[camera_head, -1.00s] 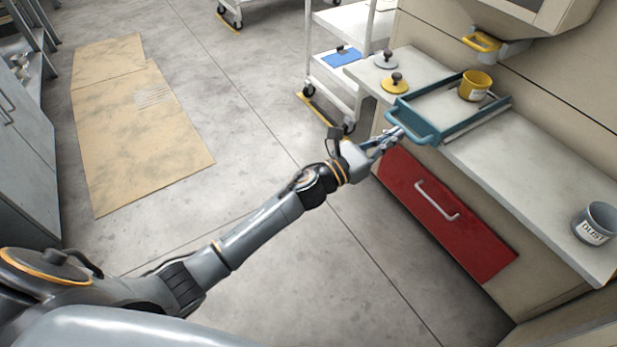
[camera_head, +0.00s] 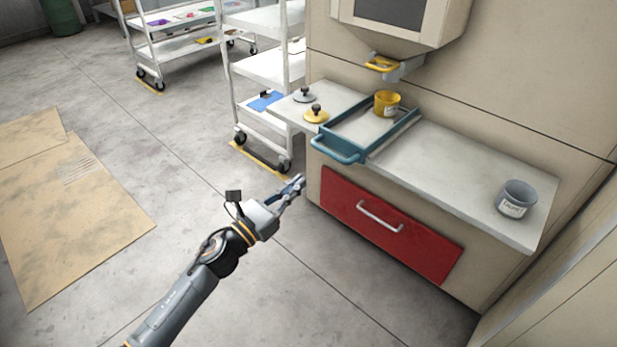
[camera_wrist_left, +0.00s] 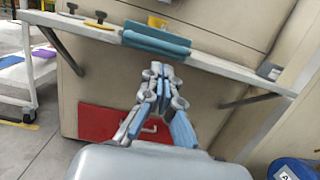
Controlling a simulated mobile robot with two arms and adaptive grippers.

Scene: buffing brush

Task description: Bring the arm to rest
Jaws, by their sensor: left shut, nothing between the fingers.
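My left gripper (camera_head: 296,186) is shut and empty in the head view. It hangs over the floor, in front of the counter and left of the red drawer (camera_head: 385,222), apart from both. In the left wrist view its fingers (camera_wrist_left: 157,72) are together, with the red drawer (camera_wrist_left: 100,122) behind and the teal tray (camera_wrist_left: 155,38) above. The teal tray (camera_head: 338,147) rests on the counter with its handle at the front edge, and a yellow cup (camera_head: 386,103) stands at its far end. My right gripper is not in view.
A white cart (camera_head: 262,68) stands left of the counter. Cardboard (camera_head: 75,205) lies on the floor. The floor between is clear.

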